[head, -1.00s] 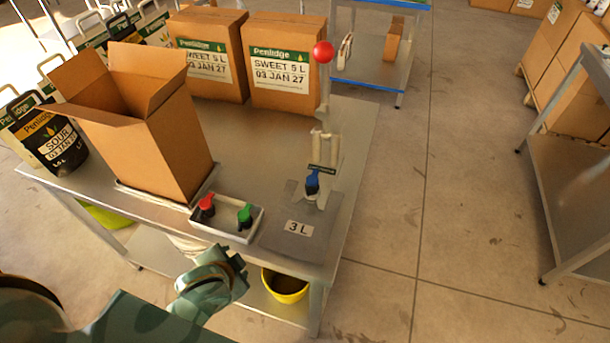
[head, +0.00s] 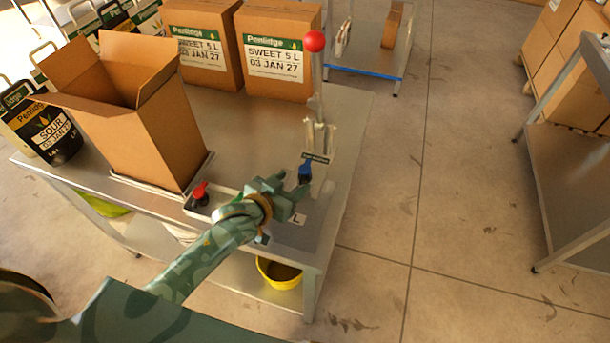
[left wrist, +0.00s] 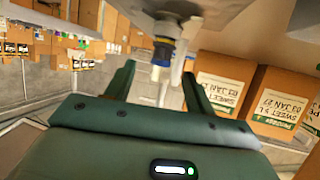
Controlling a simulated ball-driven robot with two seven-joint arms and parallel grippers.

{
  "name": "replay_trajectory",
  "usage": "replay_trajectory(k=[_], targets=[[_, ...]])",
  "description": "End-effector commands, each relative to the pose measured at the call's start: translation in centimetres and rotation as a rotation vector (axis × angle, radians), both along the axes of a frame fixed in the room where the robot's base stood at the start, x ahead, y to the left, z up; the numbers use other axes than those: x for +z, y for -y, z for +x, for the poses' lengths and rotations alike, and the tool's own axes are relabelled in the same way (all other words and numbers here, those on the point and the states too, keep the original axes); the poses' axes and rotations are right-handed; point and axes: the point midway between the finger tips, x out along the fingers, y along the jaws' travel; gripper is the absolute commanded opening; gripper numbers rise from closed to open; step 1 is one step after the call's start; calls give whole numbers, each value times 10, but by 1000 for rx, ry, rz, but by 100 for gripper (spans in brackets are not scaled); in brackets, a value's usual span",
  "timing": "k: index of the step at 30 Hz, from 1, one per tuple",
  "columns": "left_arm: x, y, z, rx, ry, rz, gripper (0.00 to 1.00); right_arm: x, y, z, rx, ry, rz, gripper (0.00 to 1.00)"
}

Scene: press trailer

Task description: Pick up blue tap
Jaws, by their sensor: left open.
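The blue tap (head: 305,173) sits at the front of the upright lever press (head: 318,130), below a small dark label. It also shows in the left wrist view (left wrist: 163,53), between and beyond the open fingers. My left gripper (head: 290,188) is open and empty, its fingers just short of the tap on its lower left. In the left wrist view the two fingers (left wrist: 158,90) stand apart on either side of it. Whether they touch it I cannot tell. My right gripper is not in view.
An open carton (head: 150,130) stands to the left. Closed cartons (head: 275,50) stand behind. A yellow bucket (head: 280,274) is below the table.

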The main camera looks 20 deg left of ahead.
Motion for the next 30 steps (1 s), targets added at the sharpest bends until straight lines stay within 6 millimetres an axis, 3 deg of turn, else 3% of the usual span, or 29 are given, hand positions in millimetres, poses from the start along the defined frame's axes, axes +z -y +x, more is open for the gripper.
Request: replay_trajectory(k=[16,25,30], targets=[[-30,15,64,-1,0,2,54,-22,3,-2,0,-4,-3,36],[-30,17,69,-2,-1,2,54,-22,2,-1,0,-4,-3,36],[-30,17,69,-2,-1,2,7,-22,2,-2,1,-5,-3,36]])
